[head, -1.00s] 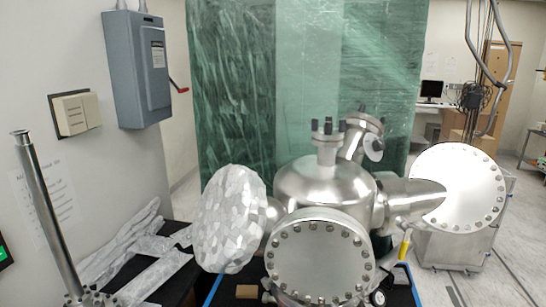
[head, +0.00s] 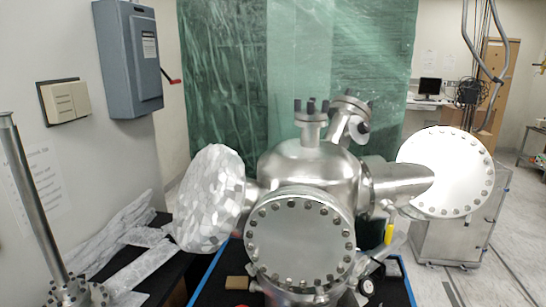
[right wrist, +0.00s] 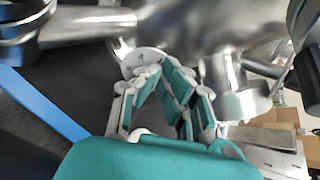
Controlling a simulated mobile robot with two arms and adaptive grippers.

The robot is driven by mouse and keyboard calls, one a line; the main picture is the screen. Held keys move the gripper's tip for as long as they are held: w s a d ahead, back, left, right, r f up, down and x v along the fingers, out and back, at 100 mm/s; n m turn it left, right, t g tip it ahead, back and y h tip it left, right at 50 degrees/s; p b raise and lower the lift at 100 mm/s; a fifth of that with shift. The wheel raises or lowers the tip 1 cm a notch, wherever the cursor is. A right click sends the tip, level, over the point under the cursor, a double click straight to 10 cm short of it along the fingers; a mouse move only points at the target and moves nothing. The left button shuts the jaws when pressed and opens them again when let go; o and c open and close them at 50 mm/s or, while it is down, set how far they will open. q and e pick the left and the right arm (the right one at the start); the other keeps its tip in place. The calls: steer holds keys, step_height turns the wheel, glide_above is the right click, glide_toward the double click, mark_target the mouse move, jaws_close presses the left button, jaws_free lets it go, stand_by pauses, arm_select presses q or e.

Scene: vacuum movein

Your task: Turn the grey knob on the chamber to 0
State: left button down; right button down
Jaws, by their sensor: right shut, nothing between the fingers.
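The steel vacuum chamber (head: 310,168) stands in the middle of the head view, with a large bolted round flange (head: 300,243) facing me. In the right wrist view, a light grey round part (right wrist: 142,62) with small dark marks sits under the chamber's metal body; it looks like the grey knob, but I cannot read its setting. My right gripper (right wrist: 162,76) has teal pads and is shut and empty. Its fingertips overlap the lower right edge of this part in the picture; I cannot tell whether they touch. My left gripper is in neither view.
A foil-covered flange (head: 210,200) sticks out left of the chamber and a shiny round flange (head: 445,170) shows at right. A blue frame edge (right wrist: 45,105) runs along the left of the wrist view. A grey switch box (head: 130,58) hangs on the left wall.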

steer(key=shift+w+f, duration=0.15)
steer(key=shift+w, duration=0.45)
steer(key=shift+s+f, duration=0.15)
steer(key=shift+f, duration=0.05)
steer(key=shift+a, duration=0.1)
stand_by(0.3)
